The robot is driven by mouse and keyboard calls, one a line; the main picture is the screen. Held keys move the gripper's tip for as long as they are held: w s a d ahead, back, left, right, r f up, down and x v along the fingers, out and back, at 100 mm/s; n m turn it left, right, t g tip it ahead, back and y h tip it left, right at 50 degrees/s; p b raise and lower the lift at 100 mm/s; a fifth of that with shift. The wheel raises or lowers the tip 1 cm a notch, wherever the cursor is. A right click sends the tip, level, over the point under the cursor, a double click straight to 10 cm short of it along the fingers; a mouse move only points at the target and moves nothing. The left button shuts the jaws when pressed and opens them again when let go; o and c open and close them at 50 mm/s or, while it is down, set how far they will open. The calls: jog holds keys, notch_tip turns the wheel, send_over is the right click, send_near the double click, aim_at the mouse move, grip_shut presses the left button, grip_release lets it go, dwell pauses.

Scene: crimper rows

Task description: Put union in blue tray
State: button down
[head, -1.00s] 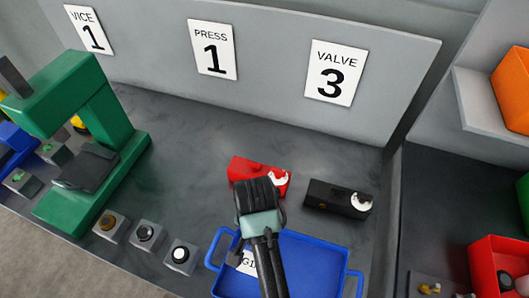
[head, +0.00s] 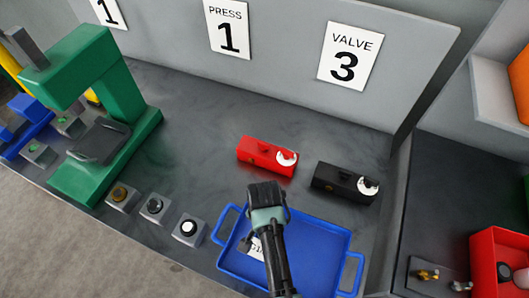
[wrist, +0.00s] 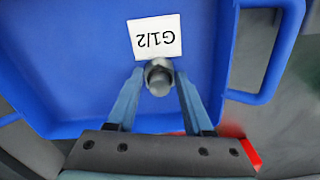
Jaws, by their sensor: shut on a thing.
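The blue tray (head: 325,250) lies on the bench below the VALVE 3 sign, with a white G1/2 label (wrist: 155,36) on its floor. My gripper (wrist: 159,85) is over the tray, pointing down into it. Its two fingers are shut on a small grey rounded part, the union (wrist: 159,74), which shows between the fingertips in the wrist view. The label is just beyond it in that view. In the head view my gripper (head: 266,205) covers the tray's back left part, and the union is mostly hidden. I cannot tell its height above the tray floor.
A red block (head: 262,153) and a black block (head: 338,182) with white discs stand behind the tray. Several grey button boxes (head: 188,229) are left of it, beyond them a green press (head: 120,120). A red bin (head: 495,245) is at the right.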

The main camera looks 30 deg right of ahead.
jog(key=shift+c, duration=1.5)
grip_release()
notch_tip(320, 180, up, 12)
jog(key=shift+r+b, duration=0.15)
jog(key=shift+b, duration=0.2)
jog(key=shift+w, duration=0.1)
